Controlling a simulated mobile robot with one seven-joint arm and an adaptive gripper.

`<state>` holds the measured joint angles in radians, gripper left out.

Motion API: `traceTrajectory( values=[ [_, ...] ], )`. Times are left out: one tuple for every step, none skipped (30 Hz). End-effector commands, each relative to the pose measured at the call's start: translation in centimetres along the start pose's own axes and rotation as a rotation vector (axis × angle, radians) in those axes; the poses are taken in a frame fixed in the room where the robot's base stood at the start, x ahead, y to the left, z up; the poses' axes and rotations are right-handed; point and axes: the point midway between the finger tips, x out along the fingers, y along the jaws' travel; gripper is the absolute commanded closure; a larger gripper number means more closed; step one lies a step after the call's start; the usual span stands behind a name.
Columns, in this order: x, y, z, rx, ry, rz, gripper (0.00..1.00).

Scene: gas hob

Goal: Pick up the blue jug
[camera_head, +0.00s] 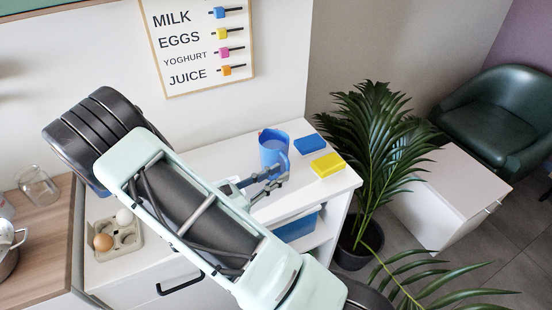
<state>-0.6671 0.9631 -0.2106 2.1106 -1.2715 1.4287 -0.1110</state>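The blue jug (272,147) stands upright on the white cabinet top. Its handle (286,161) faces toward the front right. My gripper (279,176) reaches in from the left, with its fingertips right beside the jug's lower front and handle. I cannot tell whether the fingers touch the handle or have closed on it. My arm lies across the middle of the view and hides part of the cabinet.
A blue block (309,144) and a yellow block (328,165) lie right of the jug. An egg tray (117,237) with eggs is at left. A potted palm (370,165) stands beyond the cabinet's right edge. Free white top (215,153) lies left of the jug.

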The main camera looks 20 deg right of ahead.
Motion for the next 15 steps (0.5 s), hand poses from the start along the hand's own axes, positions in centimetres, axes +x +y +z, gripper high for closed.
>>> traceTrajectory(
  values=[
    [0.9,-0.1,0.3,0.000,-0.001,-0.005,0.82],
    [1.4,-0.1,0.4,0.000,-0.001,-0.005,0.82],
    [2.0,0.0,0.5,0.000,0.000,-0.005,0.82],
    [2.5,0.0,0.6,-0.001,0.000,-0.005,0.82],
    [2.9,0.0,0.5,-0.001,-0.001,-0.005,0.82],
    [3.4,0.0,0.5,0.000,-0.001,-0.005,0.82],
    [3.6,0.0,0.5,0.000,-0.001,-0.003,0.82],
    [3.9,0.1,0.5,0.000,0.000,-0.002,0.82],
    [4.1,0.1,0.5,0.000,0.001,-0.002,0.82],
    [4.2,0.1,0.5,0.000,0.001,-0.002,0.82],
    [4.3,0.1,0.4,0.001,0.001,-0.002,0.82],
    [4.3,0.1,0.4,0.001,0.001,-0.002,0.82],
    [4.3,0.1,0.4,0.001,0.001,-0.002,0.82],
    [4.3,0.1,0.4,0.001,0.001,-0.001,0.82],
    [4.3,0.1,0.4,0.001,0.001,-0.001,0.82]
  ],
)
